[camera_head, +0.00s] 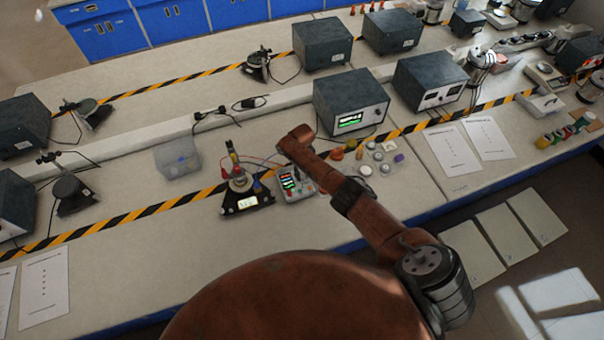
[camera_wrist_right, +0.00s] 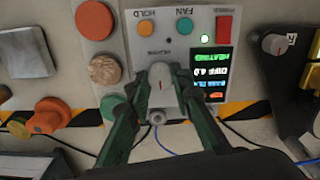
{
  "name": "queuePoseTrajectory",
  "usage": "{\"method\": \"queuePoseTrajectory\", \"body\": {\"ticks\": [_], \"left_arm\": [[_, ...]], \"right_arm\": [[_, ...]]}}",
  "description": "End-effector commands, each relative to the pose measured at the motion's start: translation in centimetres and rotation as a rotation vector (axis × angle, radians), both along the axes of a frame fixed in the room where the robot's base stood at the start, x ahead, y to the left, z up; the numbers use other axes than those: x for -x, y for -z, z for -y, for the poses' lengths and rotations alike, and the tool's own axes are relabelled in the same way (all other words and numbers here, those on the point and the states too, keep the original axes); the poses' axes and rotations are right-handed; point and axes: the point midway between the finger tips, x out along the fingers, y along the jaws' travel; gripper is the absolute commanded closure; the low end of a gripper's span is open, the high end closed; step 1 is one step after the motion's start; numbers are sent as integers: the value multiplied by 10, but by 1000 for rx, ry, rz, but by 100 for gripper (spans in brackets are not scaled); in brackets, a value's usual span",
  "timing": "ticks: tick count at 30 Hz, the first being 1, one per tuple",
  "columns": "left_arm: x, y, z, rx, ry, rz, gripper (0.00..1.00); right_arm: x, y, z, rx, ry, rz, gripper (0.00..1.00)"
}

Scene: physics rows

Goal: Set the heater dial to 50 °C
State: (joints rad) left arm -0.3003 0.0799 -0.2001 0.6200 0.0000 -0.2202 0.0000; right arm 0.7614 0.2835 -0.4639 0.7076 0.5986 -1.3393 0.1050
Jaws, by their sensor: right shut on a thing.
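The heater control box (camera_head: 297,195) sits on the bench, partly covered by my right arm in the head view. Its panel also shows in the right wrist view (camera_wrist_right: 150,48), with an orange HOLD button, a green FAN button, a red switch and a lit green lamp. Its dark display (camera_wrist_right: 209,76) shows "HEATING" and what looks like "DIFF 4.0"; the other lines are hard to read. The pale grey dial (camera_wrist_right: 161,88) has a red pointer mark. My right gripper (camera_wrist_right: 161,82) is shut on the dial, one finger on each side. My left gripper is not in view.
A black stand with a small display (camera_head: 247,202) is left of the box, with wires between. A clear bin (camera_head: 177,158) is farther left. Several small round pieces (camera_head: 366,170) lie right of the box. A grey instrument (camera_head: 350,100) stands behind.

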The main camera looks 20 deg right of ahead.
Motion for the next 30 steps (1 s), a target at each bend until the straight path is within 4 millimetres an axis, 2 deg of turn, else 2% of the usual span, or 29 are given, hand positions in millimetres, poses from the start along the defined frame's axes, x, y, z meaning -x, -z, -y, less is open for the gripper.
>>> {"method": "queuePoseTrajectory", "body": {"ticks": [14, 15, 22, 30], "left_arm": [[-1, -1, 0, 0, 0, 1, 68], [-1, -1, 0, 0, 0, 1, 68], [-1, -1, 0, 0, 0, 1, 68], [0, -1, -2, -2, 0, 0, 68]], "right_arm": [[-1, -1, 0, 1, 13, 1, 100], [-1, -1, 0, 0, 13, 1, 78], [-1, 0, 0, 0, 13, 1, 62], [0, 0, 0, 0, 13, 1, 62]]}}
